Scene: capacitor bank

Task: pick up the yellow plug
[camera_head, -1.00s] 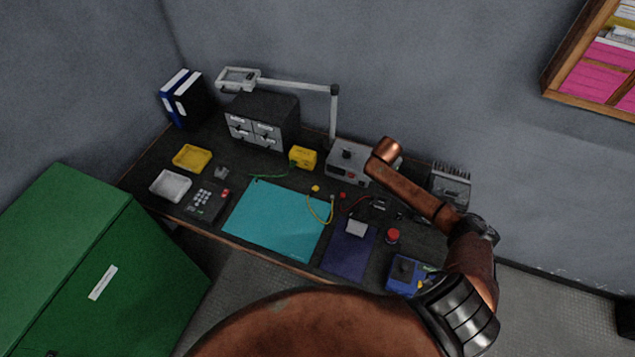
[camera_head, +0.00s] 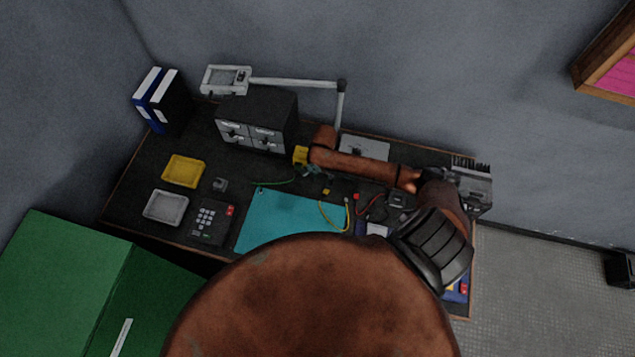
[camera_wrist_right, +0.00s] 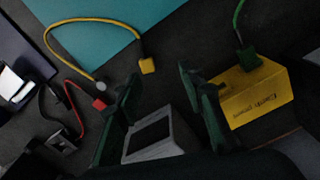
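The yellow plug (camera_head: 326,191) is a small block on the dark bench beside the turquoise mat. In the right wrist view the yellow plug (camera_wrist_right: 147,65) sits at the end of a looped yellow lead, just beyond the fingertips. My right gripper (camera_head: 311,172) is over the bench behind the plug, near the yellow box. In the right wrist view my right gripper (camera_wrist_right: 160,79) has its dark green fingers spread apart, with nothing held between them. A grey device with a dark screen (camera_wrist_right: 152,138) shows in the gap behind. My left gripper is not in view.
A yellow box (camera_wrist_right: 262,97) with a green plug (camera_wrist_right: 247,60) is close to one finger. A red plug (camera_wrist_right: 100,104) lies near the other finger. A dark drawer cabinet (camera_head: 256,120) and a lamp arm (camera_head: 295,83) stand behind. The turquoise mat (camera_head: 285,222) is mostly clear.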

